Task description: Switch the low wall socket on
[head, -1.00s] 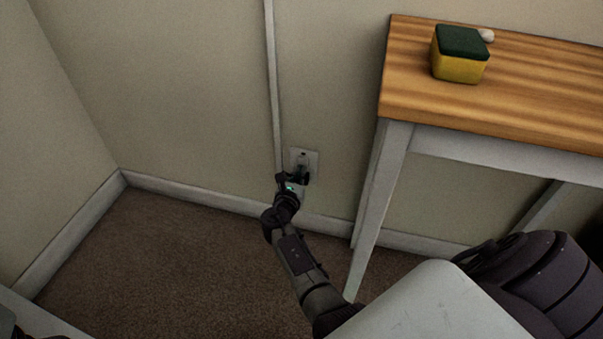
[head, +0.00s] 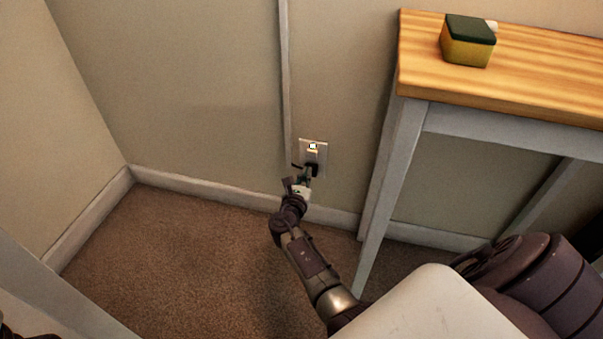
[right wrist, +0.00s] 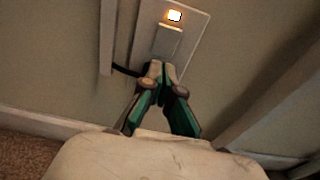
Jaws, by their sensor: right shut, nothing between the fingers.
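The low wall socket (head: 323,150) is a pale plate on the wall, just left of the table. A small light near its top glows warm white; in the right wrist view the lit socket (right wrist: 193,30) fills the upper middle. A dark plug or cable (right wrist: 125,70) shows at the left below the plate. My right gripper (head: 306,173) is shut and empty, its fingertips just below and in front of the socket. It also shows in the right wrist view (right wrist: 160,72), tips close to the plate's lower part; contact cannot be told.
A wooden table (head: 540,70) with pale legs stands to the right of the socket. A yellow box with a dark green top (head: 467,48) sits on it. A vertical trunking strip (head: 285,90) runs down the wall. Carpet (head: 180,250) lies clear at left.

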